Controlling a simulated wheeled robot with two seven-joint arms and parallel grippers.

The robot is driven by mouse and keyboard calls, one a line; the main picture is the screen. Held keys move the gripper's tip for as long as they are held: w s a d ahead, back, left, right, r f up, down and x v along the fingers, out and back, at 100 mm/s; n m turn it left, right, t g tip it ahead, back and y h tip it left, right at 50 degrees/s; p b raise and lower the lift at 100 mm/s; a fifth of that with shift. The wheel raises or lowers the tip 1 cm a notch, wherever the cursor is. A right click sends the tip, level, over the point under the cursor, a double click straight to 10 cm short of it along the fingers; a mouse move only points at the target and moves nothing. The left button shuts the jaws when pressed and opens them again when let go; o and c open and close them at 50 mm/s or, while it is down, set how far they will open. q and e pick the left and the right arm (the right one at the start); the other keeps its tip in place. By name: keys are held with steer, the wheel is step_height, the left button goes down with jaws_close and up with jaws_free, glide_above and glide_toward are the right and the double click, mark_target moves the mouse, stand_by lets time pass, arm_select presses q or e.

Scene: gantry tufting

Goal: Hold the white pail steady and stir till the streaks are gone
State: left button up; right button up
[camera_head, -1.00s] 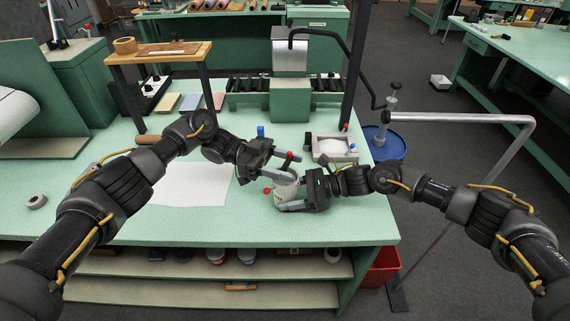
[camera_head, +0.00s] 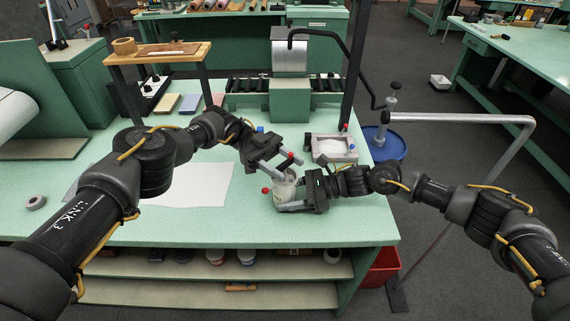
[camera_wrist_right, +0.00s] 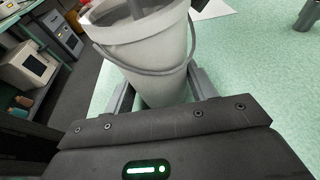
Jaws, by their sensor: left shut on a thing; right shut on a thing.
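The white pail (camera_head: 286,191) stands near the front right of the green bench, with its mouth up. My left gripper (camera_head: 280,170) is above the pail's mouth, shut on a slim grey stirrer. The stirrer's shaft (camera_wrist_right: 136,8) reaches down into the pail in the right wrist view. The pail's contents, and any streaks, cannot be made out.
A white sheet (camera_head: 195,185) lies left of the pail. A shallow tray of white material (camera_head: 333,149) sits behind it to the right. A grey roll (camera_head: 35,202) is at the far left. A wooden stand (camera_head: 158,52) and green machine (camera_head: 290,98) stand at the back.

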mark_target(284, 162)
arm_select(q)
steer(key=shift+a, duration=0.15)
stand_by(0.3)
steer(key=o, duration=1)
steer(key=shift+r, duration=0.1)
step_height(284, 162, up, 10)
steer(key=shift+f, duration=0.1)
steer(key=shift+c, duration=0.4)
